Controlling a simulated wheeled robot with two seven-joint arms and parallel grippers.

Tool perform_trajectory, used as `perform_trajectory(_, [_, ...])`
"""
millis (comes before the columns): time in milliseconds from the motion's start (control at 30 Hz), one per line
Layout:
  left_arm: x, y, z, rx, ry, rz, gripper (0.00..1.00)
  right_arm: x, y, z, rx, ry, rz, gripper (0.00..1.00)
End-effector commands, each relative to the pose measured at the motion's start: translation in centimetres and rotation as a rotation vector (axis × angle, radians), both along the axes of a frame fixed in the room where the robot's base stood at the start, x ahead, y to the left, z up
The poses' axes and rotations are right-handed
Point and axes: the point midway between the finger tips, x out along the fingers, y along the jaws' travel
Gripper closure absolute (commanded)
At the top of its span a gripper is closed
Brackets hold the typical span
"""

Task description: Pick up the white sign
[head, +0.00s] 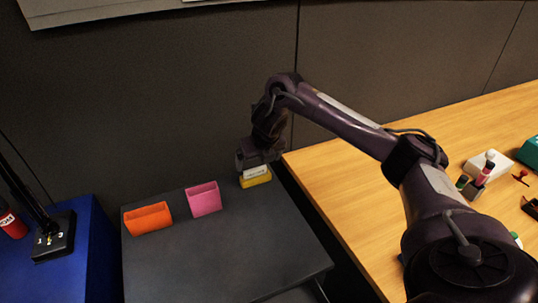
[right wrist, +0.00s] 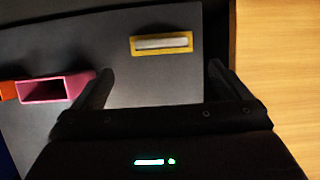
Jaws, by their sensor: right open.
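The white sign (head: 256,171) stands in a yellow holder (head: 257,181) at the back right of the dark table. In the right wrist view the sign (right wrist: 162,43) is a pale strip inside the yellow rim of the holder (right wrist: 135,46). My right gripper (head: 256,163) is over the sign and hides its upper part in the head view. In the right wrist view my right gripper (right wrist: 160,70) has its fingers wide apart, with nothing between them. The sign lies ahead of the fingertips, between their lines. My left gripper is not in view.
A pink holder (head: 203,199) and an orange holder (head: 148,217) stand left of the yellow one on the dark table (head: 225,255). The table's front is clear. A wooden desk (head: 330,180) with small items is at right. A grey wall panel (head: 150,110) rises behind.

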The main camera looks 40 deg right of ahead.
Motion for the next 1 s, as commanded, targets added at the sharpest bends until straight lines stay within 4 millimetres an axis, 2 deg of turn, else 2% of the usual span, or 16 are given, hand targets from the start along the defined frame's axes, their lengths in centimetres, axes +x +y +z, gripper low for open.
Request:
perform_trajectory(33, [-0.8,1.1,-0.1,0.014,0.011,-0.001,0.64,0.0,0.0,-0.1,0.001,0.001,0.0,0.04])
perform_trajectory(133, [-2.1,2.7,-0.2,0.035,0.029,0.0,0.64,0.3,0.0,-0.8,0.002,0.002,-0.001,0.04])
perform_trajectory(300, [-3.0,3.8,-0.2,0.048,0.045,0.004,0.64,1.0,-0.2,-2.5,0.002,0.003,-0.001,0.04])
perform_trajectory(633, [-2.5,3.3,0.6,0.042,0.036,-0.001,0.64,3.0,-0.6,-6.6,0.002,0.003,-0.003,0.04])
perform_trajectory(933, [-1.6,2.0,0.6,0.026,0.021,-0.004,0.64,3.3,-0.7,-7.1,0.0,0.0,-0.001,0.04])
perform_trajectory(1000, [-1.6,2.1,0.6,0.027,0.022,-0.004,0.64,3.3,-0.7,-7.1,0.0,0.0,-0.001,0.1])
